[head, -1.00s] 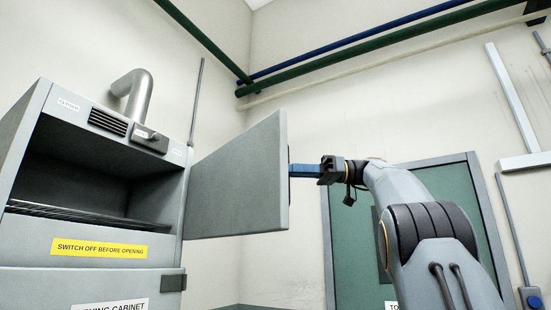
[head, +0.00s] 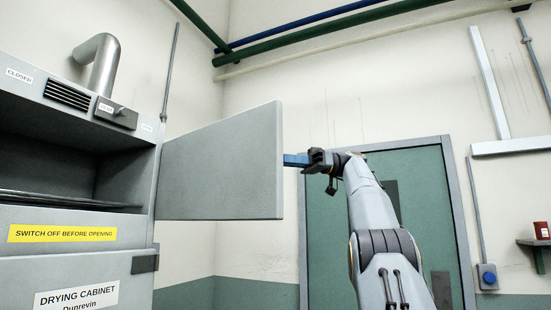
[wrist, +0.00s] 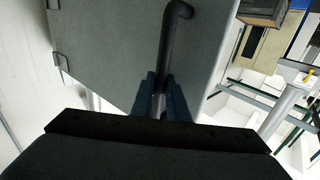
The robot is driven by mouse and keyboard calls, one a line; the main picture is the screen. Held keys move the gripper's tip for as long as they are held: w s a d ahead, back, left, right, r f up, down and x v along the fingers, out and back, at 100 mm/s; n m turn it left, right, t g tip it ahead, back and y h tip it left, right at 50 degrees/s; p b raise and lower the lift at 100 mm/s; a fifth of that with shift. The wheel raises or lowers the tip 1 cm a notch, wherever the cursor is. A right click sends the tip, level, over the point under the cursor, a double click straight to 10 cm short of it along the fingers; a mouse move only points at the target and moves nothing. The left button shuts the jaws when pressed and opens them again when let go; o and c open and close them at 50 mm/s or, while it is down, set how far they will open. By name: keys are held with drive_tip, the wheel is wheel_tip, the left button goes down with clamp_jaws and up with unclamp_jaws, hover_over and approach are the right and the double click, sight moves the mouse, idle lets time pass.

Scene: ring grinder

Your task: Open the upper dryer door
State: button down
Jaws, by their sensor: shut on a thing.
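The upper dryer door (head: 222,168) is a grey panel swung wide open on its right-side hinge, so the upper compartment (head: 60,165) of the drying cabinet shows dark and open with a rack inside. My gripper (head: 290,160) is at the door's free edge, its blue fingers partly hidden behind the panel. In the wrist view, my gripper (wrist: 159,100) is shut on the black door handle (wrist: 172,50), a bent bar on the door's grey face (wrist: 110,45). The handle is hidden in the head view.
The cabinet's lower front (head: 60,270) is closed below a yellow label (head: 62,233). A green room door (head: 410,200) stands behind my arm. A small shelf with a red pot (head: 541,230) is at the far right. Pipes run high along the wall.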

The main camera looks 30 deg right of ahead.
drive_tip(key=shift+w+r, duration=0.1)
drive_tip(key=c, duration=1.7)
unclamp_jaws()
drive_tip(key=shift+w+a, duration=0.1)
drive_tip(key=shift+a, duration=0.1)
drive_tip(key=shift+c, duration=0.2)
drive_tip(key=shift+d, duration=0.1)
